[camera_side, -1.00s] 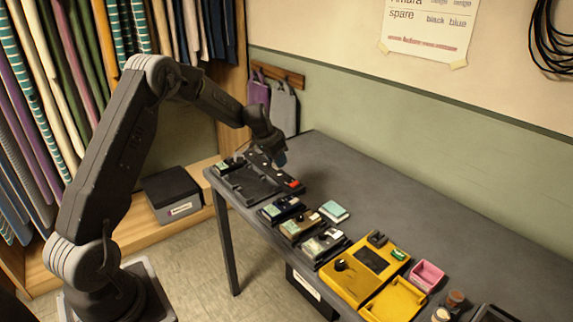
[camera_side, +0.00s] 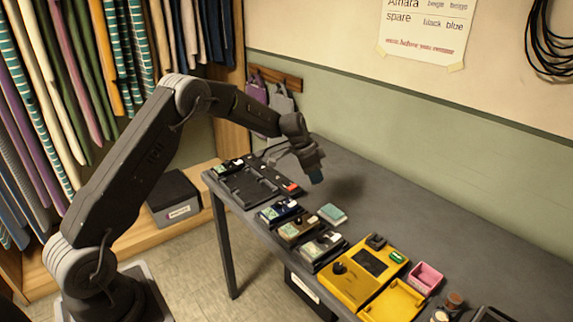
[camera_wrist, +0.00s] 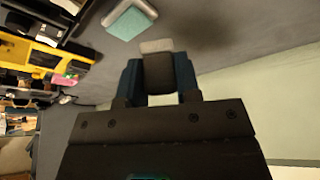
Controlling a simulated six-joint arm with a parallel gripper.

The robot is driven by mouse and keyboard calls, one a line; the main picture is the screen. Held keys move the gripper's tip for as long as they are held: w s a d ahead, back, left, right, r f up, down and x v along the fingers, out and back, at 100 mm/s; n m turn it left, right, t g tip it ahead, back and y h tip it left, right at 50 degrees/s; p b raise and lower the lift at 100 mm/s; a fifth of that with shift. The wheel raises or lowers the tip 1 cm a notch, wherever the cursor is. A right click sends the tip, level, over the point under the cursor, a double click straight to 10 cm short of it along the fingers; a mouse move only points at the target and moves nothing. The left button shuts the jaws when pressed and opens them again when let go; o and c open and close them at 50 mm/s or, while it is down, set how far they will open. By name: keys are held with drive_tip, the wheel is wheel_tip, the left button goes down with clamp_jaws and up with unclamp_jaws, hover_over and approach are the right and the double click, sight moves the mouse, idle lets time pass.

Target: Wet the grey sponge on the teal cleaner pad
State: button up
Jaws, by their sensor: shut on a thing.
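The teal cleaner pad (camera_side: 332,213) lies on the grey table, teal side up with a pale rim. It also shows at the top of the wrist view (camera_wrist: 130,20). My gripper (camera_side: 316,178) hangs above the table, a little behind and left of the pad in the side view. In the wrist view its blue fingers (camera_wrist: 160,80) are shut on the grey sponge (camera_wrist: 157,47), a small block with a lighter grey end. The sponge is apart from the pad. In the side view the fingers hide it.
A dark tray (camera_side: 245,187) is at the table's left end. Several small boxes (camera_side: 298,230) stand in a row along the front edge. A yellow case (camera_side: 350,285) and a pink box (camera_side: 426,277) are to the right. The table behind the pad is clear.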

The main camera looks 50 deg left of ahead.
sight(336, 211)
drive_tip(key=w+d+m+h, duration=0.1)
drive_tip(key=w+d+m, duration=0.15)
drive_tip(key=d, duration=0.45)
drive_tip(key=shift+m+g, duration=0.3)
drive_tip(key=shift+m, duration=0.05)
drive_tip(key=shift+s+a+f, duration=0.1)
drive_tip(key=shift+s+f, duration=0.1)
drive_tip(key=shift+f, duration=1.45)
drive_tip(key=shift+s+f, duration=0.15)
drive_tip(key=shift+f, duration=1.45)
drive_tip(key=shift+f, duration=0.8)
drive_tip(key=shift+r, duration=3.55)
